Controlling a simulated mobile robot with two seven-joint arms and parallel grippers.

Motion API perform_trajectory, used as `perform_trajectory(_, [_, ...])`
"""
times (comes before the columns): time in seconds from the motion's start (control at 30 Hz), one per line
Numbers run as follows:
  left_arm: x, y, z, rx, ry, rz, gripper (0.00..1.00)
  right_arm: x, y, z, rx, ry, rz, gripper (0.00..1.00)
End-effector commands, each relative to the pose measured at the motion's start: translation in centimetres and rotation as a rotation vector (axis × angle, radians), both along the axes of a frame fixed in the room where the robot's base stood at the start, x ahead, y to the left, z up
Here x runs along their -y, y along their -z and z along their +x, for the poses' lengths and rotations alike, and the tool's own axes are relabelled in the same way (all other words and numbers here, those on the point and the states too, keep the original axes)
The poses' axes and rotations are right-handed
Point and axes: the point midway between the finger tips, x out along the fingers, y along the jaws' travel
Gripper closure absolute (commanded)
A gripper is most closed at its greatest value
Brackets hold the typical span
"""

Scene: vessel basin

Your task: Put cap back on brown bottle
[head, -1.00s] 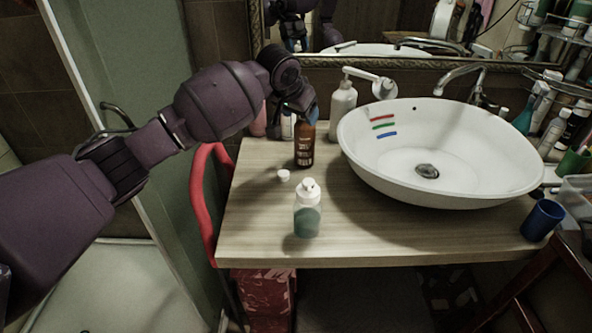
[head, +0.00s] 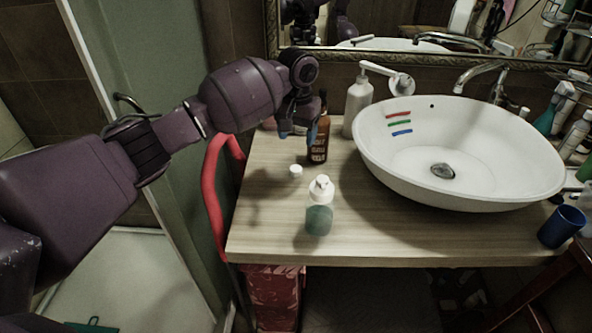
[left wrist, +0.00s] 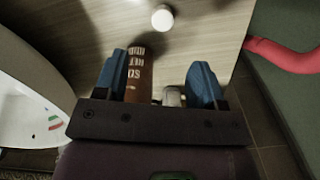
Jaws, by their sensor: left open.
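The brown bottle (head: 318,150) stands upright near the back of the wooden counter, left of the basin; it also shows in the left wrist view (left wrist: 139,72), close beside one finger. The white cap (head: 295,171) lies on the counter in front of the bottle, and shows at the top of the left wrist view (left wrist: 162,19). My left gripper (head: 297,132) is open and points down, just left of the bottle and above and behind the cap. Its blue fingers (left wrist: 160,80) show apart in the left wrist view, with nothing gripped. My right gripper is not in view.
A clear pump bottle with green liquid (head: 319,207) stands in front of the cap. A white pump bottle (head: 358,100) stands behind, by the white basin (head: 460,190). A blue cup (head: 562,227) is at the right. A red curved rail (head: 213,190) runs along the counter's left edge.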

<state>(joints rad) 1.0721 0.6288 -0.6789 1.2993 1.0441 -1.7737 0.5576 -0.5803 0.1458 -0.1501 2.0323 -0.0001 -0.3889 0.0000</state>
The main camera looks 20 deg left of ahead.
Motion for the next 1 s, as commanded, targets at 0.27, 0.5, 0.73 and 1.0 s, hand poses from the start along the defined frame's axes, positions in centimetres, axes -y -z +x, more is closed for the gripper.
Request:
perform_trajectory(0.27, [-0.1,3.9,-0.1,-0.006,0.000,0.001,0.36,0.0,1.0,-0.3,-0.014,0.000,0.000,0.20])
perform_trajectory(0.5, [0.0,5.5,0.0,-0.001,0.001,0.000,0.36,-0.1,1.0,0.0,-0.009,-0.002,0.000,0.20])
perform_trajectory(0.73, [0.0,5.4,0.0,0.000,0.000,0.000,0.36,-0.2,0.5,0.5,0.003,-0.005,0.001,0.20])
perform_trajectory(1.0, [-0.3,7.7,-0.1,-0.005,0.000,0.001,0.36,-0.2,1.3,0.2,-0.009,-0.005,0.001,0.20])
